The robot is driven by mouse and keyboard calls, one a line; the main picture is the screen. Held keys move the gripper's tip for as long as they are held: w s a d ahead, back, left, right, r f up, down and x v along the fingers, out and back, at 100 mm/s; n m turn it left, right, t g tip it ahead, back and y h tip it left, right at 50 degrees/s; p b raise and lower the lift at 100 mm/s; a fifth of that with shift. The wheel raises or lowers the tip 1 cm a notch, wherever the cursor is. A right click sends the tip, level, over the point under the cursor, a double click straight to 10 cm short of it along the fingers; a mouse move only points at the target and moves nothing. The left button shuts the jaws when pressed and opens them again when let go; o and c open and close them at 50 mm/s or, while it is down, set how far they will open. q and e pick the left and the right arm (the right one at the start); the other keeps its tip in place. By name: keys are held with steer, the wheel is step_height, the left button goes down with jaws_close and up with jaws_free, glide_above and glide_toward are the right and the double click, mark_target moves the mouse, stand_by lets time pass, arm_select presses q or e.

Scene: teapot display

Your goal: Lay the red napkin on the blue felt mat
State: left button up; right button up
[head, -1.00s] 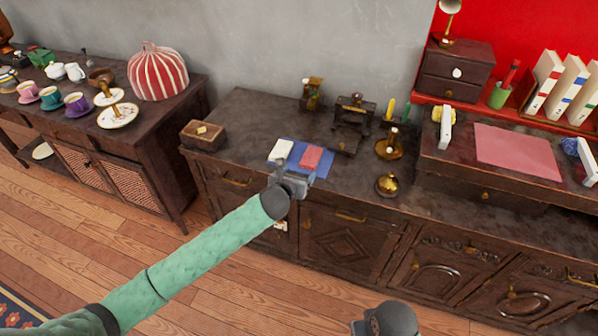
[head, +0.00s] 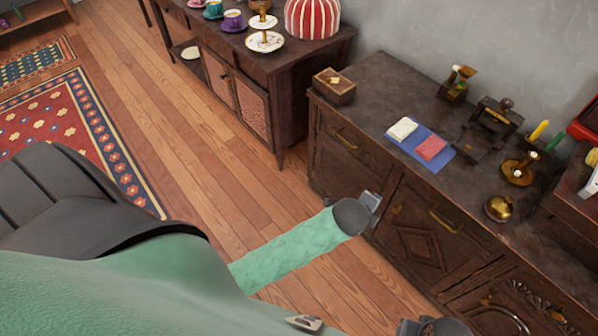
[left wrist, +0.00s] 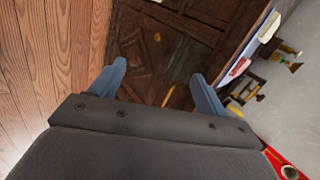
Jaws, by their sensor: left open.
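The red napkin (head: 431,148) lies folded flat on the blue felt mat (head: 408,147), on top of the dark cabinet. A white folded cloth or pad (head: 402,128) lies beside it on the same mat. In the left wrist view the red napkin (left wrist: 239,67) shows at the upper right. My left gripper (head: 373,201) is apart from the napkin, out in front of the cabinet's doors. Its two fingers (left wrist: 157,87) are spread and empty in the left wrist view.
A small wooden box (head: 334,87) stands left of the mat. A dark press-like stand (head: 490,125), a brass candlestick (head: 518,172) and a round brass pot (head: 499,208) stand to its right. Wooden floor is open left of the cabinet.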

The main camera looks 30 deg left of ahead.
arm_select(q)
steer(key=s+a+f+n+g, duration=0.1)
steer(key=s+a+n+g, duration=0.2)
steer(key=s+n, duration=0.6)
steer(key=s+a+f+n+g, duration=0.2)
steer(key=s+a+n, duration=0.3)
steer(key=s, duration=1)
steer(key=n+g, duration=0.1)
steer(key=n, duration=0.2)
steer(key=shift+a+n, duration=0.3)
steer(key=shift+n, duration=0.1)
